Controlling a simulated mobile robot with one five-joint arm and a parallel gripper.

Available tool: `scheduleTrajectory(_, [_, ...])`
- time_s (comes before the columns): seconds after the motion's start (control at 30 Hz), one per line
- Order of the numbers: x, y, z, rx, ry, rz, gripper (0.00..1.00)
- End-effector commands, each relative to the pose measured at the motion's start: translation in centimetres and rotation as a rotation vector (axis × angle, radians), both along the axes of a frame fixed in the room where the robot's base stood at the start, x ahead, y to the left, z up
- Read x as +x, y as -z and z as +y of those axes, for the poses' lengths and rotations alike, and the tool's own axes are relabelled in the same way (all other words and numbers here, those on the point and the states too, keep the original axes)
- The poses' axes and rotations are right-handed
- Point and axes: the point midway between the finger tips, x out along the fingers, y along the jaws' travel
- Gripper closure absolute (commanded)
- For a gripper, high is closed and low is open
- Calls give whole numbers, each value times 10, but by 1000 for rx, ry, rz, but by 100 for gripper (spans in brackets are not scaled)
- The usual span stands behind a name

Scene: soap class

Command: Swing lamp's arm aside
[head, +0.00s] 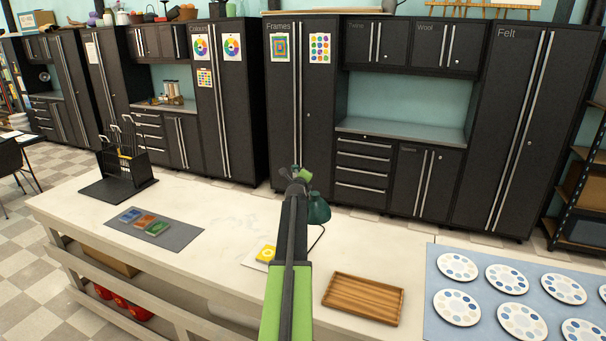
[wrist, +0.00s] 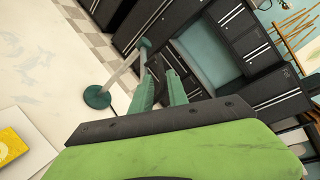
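The lamp shows in the wrist view as a dark green round base (wrist: 97,98) on the white table, with a pale grey bar (wrist: 122,70) slanting up to a small green part (wrist: 145,43). In the head view a dark green part of the lamp (head: 318,209) shows just right of my arm, with a thin black cord below it; my arm hides the rest. My gripper (wrist: 160,73) has its two green fingers apart, with nothing seen between them. Its left fingertip appears near the upper end of the bar; I cannot tell if they touch.
On the white table (head: 185,188), a yellow item (head: 267,253) lies left of my arm and a wooden tray (head: 363,297) right of it. A blue mat (head: 440,262) with several palettes is at the right. A grey mat (head: 182,238) and black rack (head: 122,165) are at the left.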

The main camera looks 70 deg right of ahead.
Motion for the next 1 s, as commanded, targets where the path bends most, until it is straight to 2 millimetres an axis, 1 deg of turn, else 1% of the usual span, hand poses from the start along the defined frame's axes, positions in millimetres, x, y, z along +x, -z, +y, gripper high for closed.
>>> scheduleTrajectory(0.03, [-6, -7, 21, 0, 0, 0, 80])
scheduleTrajectory(0.2, [-18, -17, 66, 2, 1, -1, 80])
scheduleTrajectory(0.3, [-24, -21, 88, 0, 1, 0, 80])
scheduleTrajectory(0.4, [-28, -24, 103, 2, 1, -1, 80])
scheduleTrajectory(0.57, [-31, -26, 113, 1, 2, -1, 80])
scheduleTrajectory(0.8, [-31, -25, 113, 1, 2, -1, 80])
scheduleTrajectory(0.83, [-31, -25, 113, 1, 2, -1, 82])
scheduleTrajectory(0.87, [-31, -26, 113, 0, 1, 0, 85])
scheduleTrajectory(0.93, [-18, -28, 118, -24, -20, 15, 95])
scheduleTrajectory(0.97, [-6, -30, 124, -48, -40, 29, 98])
scheduleTrajectory(1.0, [16, -35, 134, -95, -80, 55, 100])
